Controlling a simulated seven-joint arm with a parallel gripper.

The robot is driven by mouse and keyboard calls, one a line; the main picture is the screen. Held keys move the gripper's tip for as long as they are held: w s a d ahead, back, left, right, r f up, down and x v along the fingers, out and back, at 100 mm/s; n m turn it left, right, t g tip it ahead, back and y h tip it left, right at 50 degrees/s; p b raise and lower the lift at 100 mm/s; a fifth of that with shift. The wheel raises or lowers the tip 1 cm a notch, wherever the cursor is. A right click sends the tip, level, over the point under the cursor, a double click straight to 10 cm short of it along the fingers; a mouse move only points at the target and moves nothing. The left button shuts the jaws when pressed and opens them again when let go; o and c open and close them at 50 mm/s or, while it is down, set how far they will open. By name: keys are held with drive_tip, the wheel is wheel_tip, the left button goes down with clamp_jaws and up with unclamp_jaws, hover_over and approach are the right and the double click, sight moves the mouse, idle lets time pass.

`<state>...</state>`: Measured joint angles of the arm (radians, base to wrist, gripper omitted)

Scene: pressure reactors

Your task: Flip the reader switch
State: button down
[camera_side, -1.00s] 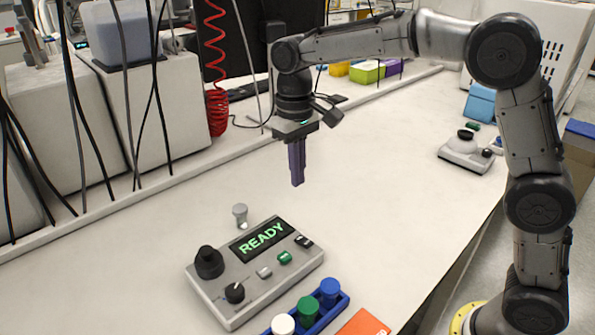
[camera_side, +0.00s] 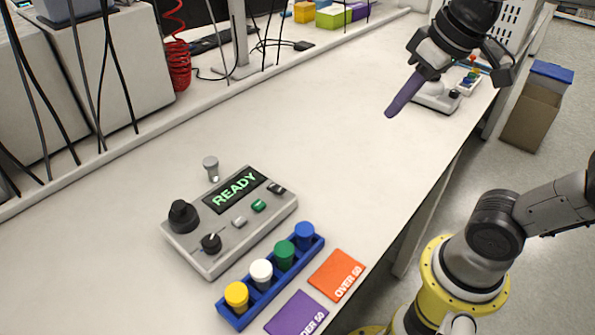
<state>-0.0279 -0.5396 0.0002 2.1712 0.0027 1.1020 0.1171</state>
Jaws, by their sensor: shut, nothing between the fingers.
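The reader (camera_side: 229,219) is a grey box on the white bench, left of centre. Its screen (camera_side: 234,187) shows READY in green letters. On its top are a large black knob (camera_side: 183,216), a smaller black knob (camera_side: 211,243), a grey button (camera_side: 239,222), a green button (camera_side: 259,206) and a small black switch (camera_side: 277,188) at the right end. My gripper (camera_side: 391,113) is shut and empty, with purple fingers, up and to the right of the reader and well apart from it.
A blue rack (camera_side: 233,316) with yellow, white, green and blue capped vials stands in front of the reader. Orange (camera_side: 337,275) and purple (camera_side: 297,314) cards lie beside it. A small metal piece (camera_side: 211,167) stands behind the reader. A grey device (camera_side: 437,98) sits beyond my gripper.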

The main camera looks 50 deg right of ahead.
sight(276, 187)
drive_tip(key=c, duration=1.5)
unclamp_jaws()
drive_tip(key=shift+n+t, duration=0.4)
drive_tip(key=s+f, duration=0.1)
drive_tip(key=f, duration=0.1)
drive_tip(key=s+f, duration=0.4)
drive_tip(key=f, duration=0.1)
drive_tip(key=shift+s+d, duration=0.25)
drive_tip(key=shift+d, duration=0.05)
drive_tip(key=shift+o, duration=1.3)
drive_tip(key=shift+w, duration=0.25)
drive_tip(key=o, duration=0.5)
drive_tip(key=shift+m+t+h, duration=0.3)
drive_tip(key=shift+m+t, duration=0.2)
drive_tip(key=shift+m, duration=0.2)
drive_tip(key=w+r, duration=0.3)
drive_tip(key=shift+w+d, duration=0.1)
drive_tip(key=shift+d, duration=0.15)
drive_tip(key=shift+o, duration=0.5)
drive_tip(key=w+a+r, duration=0.1)
drive_tip(key=w, duration=0.5)
drive_tip(key=shift+w+a, duration=0.25)
drive_tip(key=shift+w, duration=0.15)
drive_tip(key=w+a+f+n+g, duration=0.2)
drive_tip(key=w+a+f, duration=0.6)
drive_tip(key=a, duration=0.1)
drive_tip(key=x, duration=1.3)
drive_tip(key=shift+w+a, duration=0.1)
drive_tip(key=shift+w, duration=0.2)
drive_tip(key=shift+c, duration=0.3)
